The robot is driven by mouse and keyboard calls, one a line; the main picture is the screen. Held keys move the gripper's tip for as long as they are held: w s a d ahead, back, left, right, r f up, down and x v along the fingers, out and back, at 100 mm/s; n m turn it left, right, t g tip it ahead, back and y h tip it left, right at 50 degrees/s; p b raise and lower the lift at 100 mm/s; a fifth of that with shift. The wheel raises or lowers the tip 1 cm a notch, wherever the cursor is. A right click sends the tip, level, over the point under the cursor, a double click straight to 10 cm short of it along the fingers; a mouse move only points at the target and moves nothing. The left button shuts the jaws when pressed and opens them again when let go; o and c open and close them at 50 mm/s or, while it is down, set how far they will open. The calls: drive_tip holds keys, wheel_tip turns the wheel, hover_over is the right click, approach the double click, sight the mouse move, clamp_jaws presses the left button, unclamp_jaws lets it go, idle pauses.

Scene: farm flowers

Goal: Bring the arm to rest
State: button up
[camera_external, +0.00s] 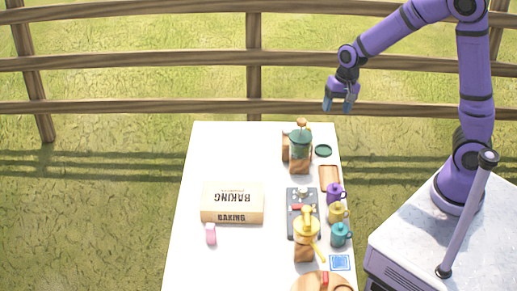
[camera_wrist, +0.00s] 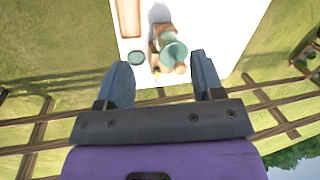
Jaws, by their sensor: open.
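My purple arm is raised on its base at the right in the external view. My gripper (camera_external: 341,104) hangs in the air by the far right corner of the white table (camera_external: 188,240), apart from everything on it. In the wrist view my gripper (camera_wrist: 163,80) shows two blue-grey fingers spread wide with nothing between them. Beyond the fingers stands a green-topped grinder or press (camera_wrist: 174,52), which also shows in the external view (camera_external: 299,146).
A baking box (camera_external: 232,203) and a pink item (camera_external: 210,233) lie on the table. Three mugs, purple (camera_external: 336,193), yellow (camera_external: 338,212) and teal (camera_external: 341,234), line its right edge. A wooden fence (camera_external: 150,107) runs behind.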

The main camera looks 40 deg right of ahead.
drive_tip(key=s+d+r+n+t, duration=0.1)
drive_tip(key=s+d+r+n, duration=0.1)
drive_tip(key=s+d+r, duration=0.3)
drive_tip(key=s+d+r+n+t+h, duration=0.1)
drive_tip(key=s+d+r, duration=0.3)
drive_tip(key=s, duration=0.6)
drive_tip(key=s+d+r+n+t+h, duration=0.1)
drive_tip(key=s+d+r+n+t, duration=0.1)
drive_tip(key=s+d+r, duration=0.3)
drive_tip(key=s+r+n, duration=0.1)
drive_tip(key=s+r, duration=0.1)
drive_tip(key=shift+s+d, duration=0.3)
drive_tip(key=shift+s, duration=0.05)
idle(1.0)
